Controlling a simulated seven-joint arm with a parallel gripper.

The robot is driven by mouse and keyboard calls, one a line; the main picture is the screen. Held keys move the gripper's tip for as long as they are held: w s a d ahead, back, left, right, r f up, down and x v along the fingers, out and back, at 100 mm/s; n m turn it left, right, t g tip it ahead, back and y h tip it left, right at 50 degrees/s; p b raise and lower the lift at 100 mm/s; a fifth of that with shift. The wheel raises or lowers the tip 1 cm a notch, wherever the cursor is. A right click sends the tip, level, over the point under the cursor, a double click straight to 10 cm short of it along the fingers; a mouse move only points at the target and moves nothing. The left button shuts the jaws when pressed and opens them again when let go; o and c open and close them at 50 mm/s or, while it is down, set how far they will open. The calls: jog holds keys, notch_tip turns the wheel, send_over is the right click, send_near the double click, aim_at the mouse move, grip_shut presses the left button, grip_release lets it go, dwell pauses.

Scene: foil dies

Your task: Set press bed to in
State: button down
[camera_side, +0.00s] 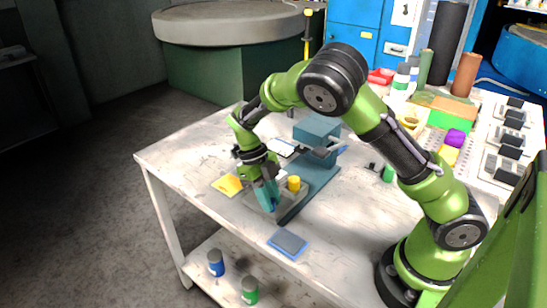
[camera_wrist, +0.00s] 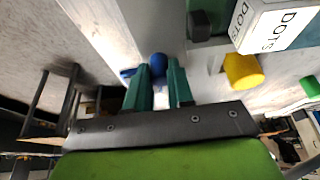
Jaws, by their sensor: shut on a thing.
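The press (camera_side: 317,130) is a blue-grey machine with a long base (camera_side: 318,180) reaching toward the table's front edge. The press bed (camera_side: 292,203), a grey plate, is out at the front end of that base, clear of the press head. My gripper (camera_side: 268,196) points down at the bed's front left part. In the wrist view, a round blue knob (camera_wrist: 158,61) shows between the tips of my gripper (camera_wrist: 159,75), which is shut on it. A yellow cylinder (camera_side: 293,183) stands by the bed, beside my gripper; it also shows in the wrist view (camera_wrist: 243,71).
A white block marked DOTS (camera_wrist: 272,30) is near the yellow cylinder. A yellow piece (camera_side: 228,184) lies left of my gripper, and a blue-grey pad (camera_side: 288,242) lies at the front edge. Coloured blocks and dark-topped pieces crowd the table's far right.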

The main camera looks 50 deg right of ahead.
jog(key=d, duration=1.2)
jog(key=shift+d, duration=0.1)
jog(key=c, duration=1.3)
grip_release()
jog(key=shift+d, duration=0.1)
jog(key=shift+o, duration=0.2)
jog(key=shift+r, duration=0.1)
jog(key=shift+w+r, duration=0.15)
jog(key=shift+r, duration=0.05)
jog(key=v, duration=1.6)
jog(key=shift+r, duration=0.2)
